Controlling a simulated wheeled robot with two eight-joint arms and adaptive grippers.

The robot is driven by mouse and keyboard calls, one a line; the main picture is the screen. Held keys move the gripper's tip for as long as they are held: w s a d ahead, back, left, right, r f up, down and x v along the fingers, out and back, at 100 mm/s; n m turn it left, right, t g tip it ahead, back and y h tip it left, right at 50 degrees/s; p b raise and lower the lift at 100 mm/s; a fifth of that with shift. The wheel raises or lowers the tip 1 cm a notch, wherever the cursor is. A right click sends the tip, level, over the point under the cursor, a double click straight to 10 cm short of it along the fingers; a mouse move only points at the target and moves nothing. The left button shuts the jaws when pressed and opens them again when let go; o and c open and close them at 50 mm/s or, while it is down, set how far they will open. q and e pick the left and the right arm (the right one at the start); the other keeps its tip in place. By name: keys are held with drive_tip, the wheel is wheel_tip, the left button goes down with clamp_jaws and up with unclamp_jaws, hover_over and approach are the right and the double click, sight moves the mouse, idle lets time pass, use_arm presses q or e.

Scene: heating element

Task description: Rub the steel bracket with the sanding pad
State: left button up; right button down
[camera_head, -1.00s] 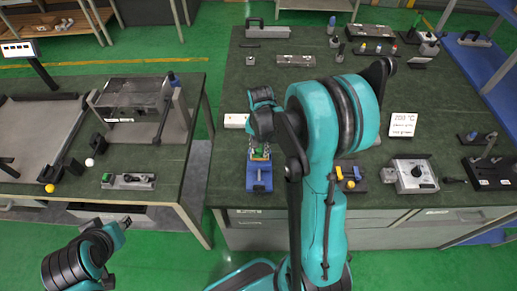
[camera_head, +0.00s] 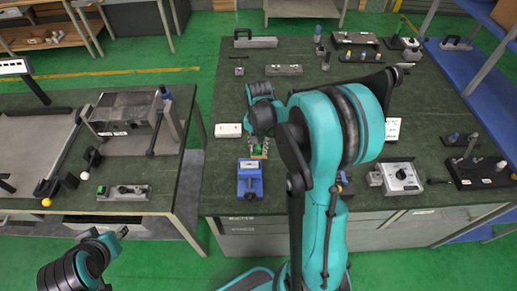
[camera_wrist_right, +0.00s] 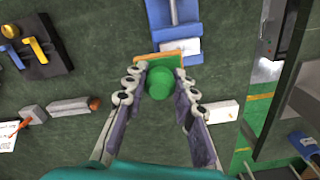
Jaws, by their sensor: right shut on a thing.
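My right gripper (camera_wrist_right: 159,90) is shut on the sanding pad, an orange slab (camera_wrist_right: 146,59) with a round green knob (camera_wrist_right: 159,83). In the head view the right gripper (camera_head: 259,147) and the pad are just behind the blue vise (camera_head: 250,182), small and partly hidden by my arm. The wrist view shows the blue vise (camera_wrist_right: 190,29) beyond the pad, with a pale metal piece (camera_wrist_right: 173,12) on it. I cannot tell whether this is the steel bracket, or whether the pad touches anything. My left gripper (camera_head: 122,232) is low at the left, too small to read.
A white block (camera_head: 228,130) lies left of the right gripper. A metal plate (camera_head: 284,70) lies farther back. A grey control box (camera_head: 400,177) stands to the right. A second bench (camera_head: 190,190) with a box-like machine (camera_head: 122,112) is at the left, across a gap.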

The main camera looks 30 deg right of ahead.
drive_tip(key=shift+a+r+p, duration=0.1)
drive_tip(key=shift+r+p, duration=0.35)
drive_tip(key=shift+r, duration=0.5)
